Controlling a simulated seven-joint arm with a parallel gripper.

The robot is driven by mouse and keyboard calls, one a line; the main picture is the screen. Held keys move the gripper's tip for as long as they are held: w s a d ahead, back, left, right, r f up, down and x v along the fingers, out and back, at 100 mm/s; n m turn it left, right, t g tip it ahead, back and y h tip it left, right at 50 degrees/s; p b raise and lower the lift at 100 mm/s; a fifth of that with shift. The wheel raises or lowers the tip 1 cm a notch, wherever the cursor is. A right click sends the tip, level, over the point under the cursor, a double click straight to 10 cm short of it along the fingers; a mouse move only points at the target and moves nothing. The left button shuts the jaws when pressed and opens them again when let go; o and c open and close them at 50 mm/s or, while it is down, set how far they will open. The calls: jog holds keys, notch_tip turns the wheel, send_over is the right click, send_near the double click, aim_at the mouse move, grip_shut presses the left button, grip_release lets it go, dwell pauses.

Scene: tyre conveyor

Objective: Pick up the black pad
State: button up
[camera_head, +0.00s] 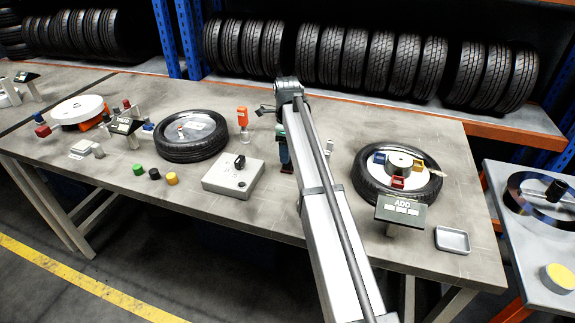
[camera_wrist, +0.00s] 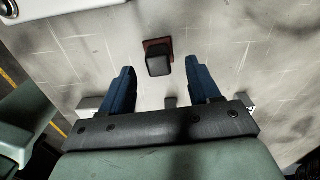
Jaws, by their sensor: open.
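In the wrist view a small black block (camera_wrist: 158,62), which looks like the black pad, stands on a reddish-brown square base (camera_wrist: 165,43) on the grey tabletop. My gripper (camera_wrist: 160,68) has its two blue fingers apart, one on either side of the line to the block. The block appears just beyond the fingertips, roughly centred, and nothing is held. In the head view my gripper (camera_head: 285,163) points down at the table, right of the grey box (camera_head: 225,183) with a black knob. I cannot make out the pad there; my gripper may hide it.
An orange-topped bottle (camera_head: 242,118) stands behind the box. A tyre (camera_head: 190,147) lies to the left and another tyre (camera_head: 365,186) to the right, behind the ADO sign (camera_head: 402,211). A small tray (camera_head: 452,241) is at the right front.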

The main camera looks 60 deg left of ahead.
notch_tip(320, 180, down, 4)
jog(key=shift+d+f, duration=0.1)
jog(key=shift+d, duration=0.05)
jog(key=shift+c, duration=0.2)
jog(key=c, duration=1.1)
